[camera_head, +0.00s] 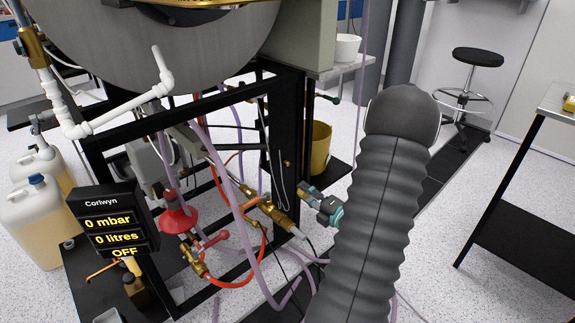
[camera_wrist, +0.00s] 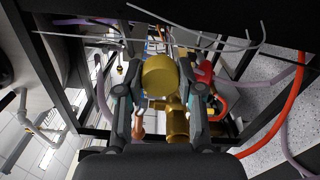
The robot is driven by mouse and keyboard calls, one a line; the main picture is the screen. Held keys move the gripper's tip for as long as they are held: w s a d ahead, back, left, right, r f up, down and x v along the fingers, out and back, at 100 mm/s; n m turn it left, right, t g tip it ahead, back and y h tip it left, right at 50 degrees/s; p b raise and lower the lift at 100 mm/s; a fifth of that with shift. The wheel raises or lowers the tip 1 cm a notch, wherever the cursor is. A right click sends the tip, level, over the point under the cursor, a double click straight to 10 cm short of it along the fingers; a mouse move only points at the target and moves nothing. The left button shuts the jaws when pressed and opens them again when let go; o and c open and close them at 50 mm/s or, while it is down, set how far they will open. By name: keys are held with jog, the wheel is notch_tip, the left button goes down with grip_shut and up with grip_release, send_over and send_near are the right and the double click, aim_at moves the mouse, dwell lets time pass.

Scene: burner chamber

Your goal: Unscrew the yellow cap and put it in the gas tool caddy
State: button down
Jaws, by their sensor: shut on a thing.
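The yellow cap (camera_wrist: 159,75) shows as a round, dull-gold disc in the wrist view, between the two fingers of my gripper (camera_wrist: 160,92). The fingers are closed on its sides. Brass fittings (camera_wrist: 178,122) show just below it, and I cannot tell whether the cap is still joined to the pipework. In the head view my gripper (camera_head: 308,194) is low beside the black frame, near a brass valve (camera_head: 278,215). The cap is not clear there. I cannot make out with certainty which thing is the gas tool caddy.
A yellow bucket (camera_head: 320,148) stands on a low black shelf behind my gripper. The black frame (camera_head: 297,130), orange hoses (camera_head: 240,282) and purple hoses crowd the space. A black-legged table (camera_head: 527,225) stands at right, with a yellow item (camera_head: 569,103) at its edge. Open floor lies between.

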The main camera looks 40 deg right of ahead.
jog(key=shift+s+a, duration=0.4)
jog(key=shift+s, duration=0.2)
jog(key=shift+s+a, duration=0.4)
jog(key=shift+s, duration=0.2)
